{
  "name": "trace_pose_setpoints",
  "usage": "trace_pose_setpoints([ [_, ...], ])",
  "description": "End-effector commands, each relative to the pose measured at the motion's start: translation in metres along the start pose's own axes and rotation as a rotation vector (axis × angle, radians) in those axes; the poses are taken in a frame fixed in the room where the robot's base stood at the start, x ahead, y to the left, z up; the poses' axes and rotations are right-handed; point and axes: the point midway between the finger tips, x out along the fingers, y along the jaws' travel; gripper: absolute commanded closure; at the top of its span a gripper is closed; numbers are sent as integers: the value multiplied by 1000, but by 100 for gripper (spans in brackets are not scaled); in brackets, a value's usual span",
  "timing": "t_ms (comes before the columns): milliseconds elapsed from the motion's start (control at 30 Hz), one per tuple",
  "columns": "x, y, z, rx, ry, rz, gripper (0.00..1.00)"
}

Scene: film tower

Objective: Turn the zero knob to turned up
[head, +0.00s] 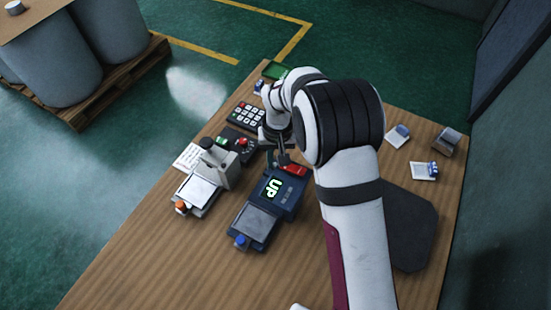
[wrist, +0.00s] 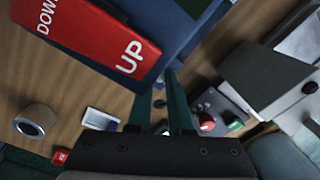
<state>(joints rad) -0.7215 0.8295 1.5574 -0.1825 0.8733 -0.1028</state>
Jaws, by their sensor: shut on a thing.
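A dark blue device (head: 286,199) stands near the middle of the wooden table, with a lit display (head: 271,188) that reads UP. A red plate (head: 294,169) lies at its far end; in the wrist view the red plate (wrist: 95,30) carries the words DOWN and UP. My gripper (head: 283,158) is at the far end of the device, beside the red plate. In the wrist view my gripper's fingers (wrist: 168,82) are closed against the blue housing (wrist: 180,22). The zero knob is hidden at the fingertips, and its turn cannot be seen.
A grey device with an orange knob (head: 181,206) stands close on the left. A keypad (head: 248,116) and a box with a red button (head: 241,142) are behind it. Small items (head: 424,170) and a dark mat (head: 411,225) lie on the right. The front left table is clear.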

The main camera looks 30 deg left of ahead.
Motion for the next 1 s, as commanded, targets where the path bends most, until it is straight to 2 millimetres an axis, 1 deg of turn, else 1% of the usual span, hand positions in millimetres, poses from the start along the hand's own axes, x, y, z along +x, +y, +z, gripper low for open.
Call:
trace_pose_setpoints([
  [100, 0, 0, 0, 74, 2, 0, 100],
  [333, 0, 0, 0, 80, 2, 0, 100],
  [367, 0, 0, 0, 80, 2, 0, 80],
  [500, 0, 0, 0, 79, 2, 0, 55],
  [533, 0, 0, 0, 79, 2, 0, 52],
  [833, -2, 0, 0, 77, 3, 0, 52],
  [933, -15, 0, -1, 77, 5, 0, 52],
  [1000, -30, 0, -1, 77, 7, -1, 52],
])
